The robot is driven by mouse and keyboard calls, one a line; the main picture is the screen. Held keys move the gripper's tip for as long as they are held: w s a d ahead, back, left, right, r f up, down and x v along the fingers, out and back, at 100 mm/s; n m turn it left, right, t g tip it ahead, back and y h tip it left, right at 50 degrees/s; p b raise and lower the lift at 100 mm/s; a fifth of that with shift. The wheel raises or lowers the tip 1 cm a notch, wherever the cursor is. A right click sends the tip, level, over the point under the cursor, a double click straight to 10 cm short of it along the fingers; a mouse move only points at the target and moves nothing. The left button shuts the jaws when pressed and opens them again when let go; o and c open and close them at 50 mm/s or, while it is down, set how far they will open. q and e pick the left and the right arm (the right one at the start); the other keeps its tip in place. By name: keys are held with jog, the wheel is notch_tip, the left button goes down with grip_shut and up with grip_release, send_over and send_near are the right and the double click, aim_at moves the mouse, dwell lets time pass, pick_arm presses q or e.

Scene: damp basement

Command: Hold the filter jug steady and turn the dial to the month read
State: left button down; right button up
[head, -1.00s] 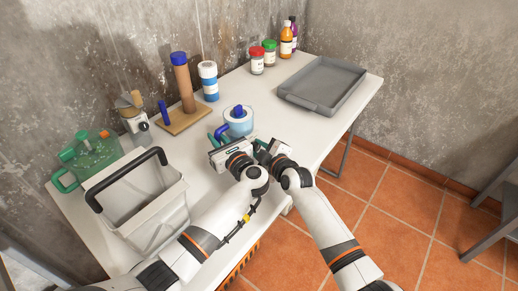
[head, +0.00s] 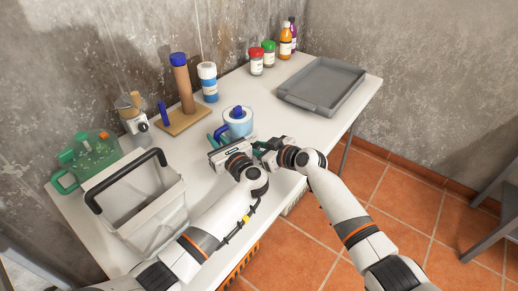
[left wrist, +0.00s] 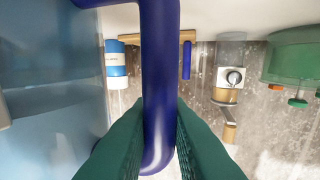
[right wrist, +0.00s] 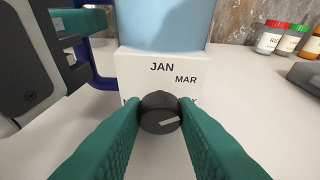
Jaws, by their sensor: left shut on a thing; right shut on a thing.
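The filter jug (head: 238,126) is pale blue and see-through, with a blue lid knob and a blue handle (left wrist: 160,60). It stands upright on the table. My left gripper (head: 213,139) is shut on the handle. The jug's white base (right wrist: 135,68) shows JAN at the top and MAR to the right of it. Other letters lower down are mostly hidden by my fingers. My right gripper (head: 259,148) is shut on the black dial (right wrist: 160,110), which also shows between its fingers in the right wrist view. The dial's pale mark points right and slightly up, below MAR.
A white bin (head: 150,222) with a black handle and a green watering can (head: 85,165) stand at the left. A wooden stand (head: 180,125), a white-blue bottle (head: 208,82) and several jars line the back. A grey tray (head: 320,82) is at the far right.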

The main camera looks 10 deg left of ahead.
jog(key=m+g+y, duration=0.1)
jog(key=m, duration=0.1)
jog(key=m+g, duration=0.1)
jog(key=m, duration=0.1)
jog(key=shift+w+d+f+m+y, duration=0.1)
jog(key=shift+w+d+m+y, duration=0.1)
jog(key=shift+m+y, duration=0.15)
jog(key=m+y, duration=0.1)
jog(key=m+g+y, duration=0.1)
jog(key=m, duration=0.1)
jog(key=shift+w+f+g, duration=0.1)
jog(key=shift+g, duration=0.2)
jog(key=shift+m, duration=0.35)
jog(key=o, duration=1)
jog(key=v, duration=1.2)
